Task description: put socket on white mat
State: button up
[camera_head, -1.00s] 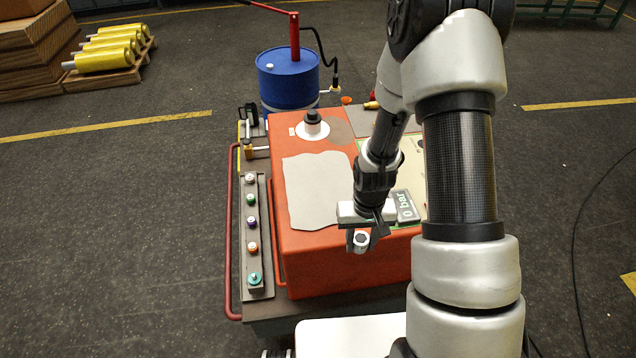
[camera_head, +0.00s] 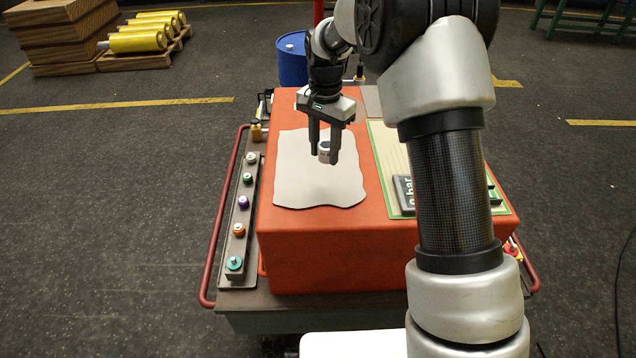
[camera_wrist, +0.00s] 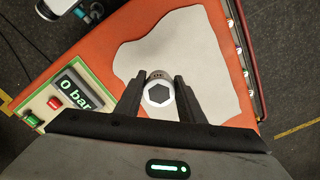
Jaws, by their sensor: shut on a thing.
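The socket (camera_head: 324,152) is a small silver cylinder with a dark hexagonal hole on top. My gripper (camera_head: 325,150) is shut on it, with one finger on each side, and points down over the white mat (camera_head: 300,188). The socket also shows between the fingertips in the wrist view (camera_wrist: 159,93), upright, with the mat (camera_wrist: 200,55) behind it. The mat is a pale sheet with wavy edges lying on the orange block. Whether the socket touches the mat or hangs just above it, I cannot tell.
The orange block (camera_head: 330,245) stands on a cart with red side rails. A strip of coloured knobs (camera_head: 241,215) runs along its left. A "0 bar" display (camera_wrist: 75,90) on a green-edged panel is right of the mat in the head view. A blue drum (camera_head: 292,62) stands behind.

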aim_at(318, 182)
jog(key=shift+w+a+r+m+b, duration=0.2)
jog(key=shift+a+r+m+b, duration=0.1)
jog(key=shift+a, duration=0.15)
jog(key=shift+w+a+r+m+b, duration=0.2)
jog(key=shift+a+b, duration=0.1)
jog(key=shift+a, duration=0.1)
notch_tip(318, 182, down, 10)
jog(key=shift+r+b, duration=0.25)
jog(key=shift+b, duration=1)
jog(key=shift+f, duration=0.1)
jog(key=o, duration=1.2)
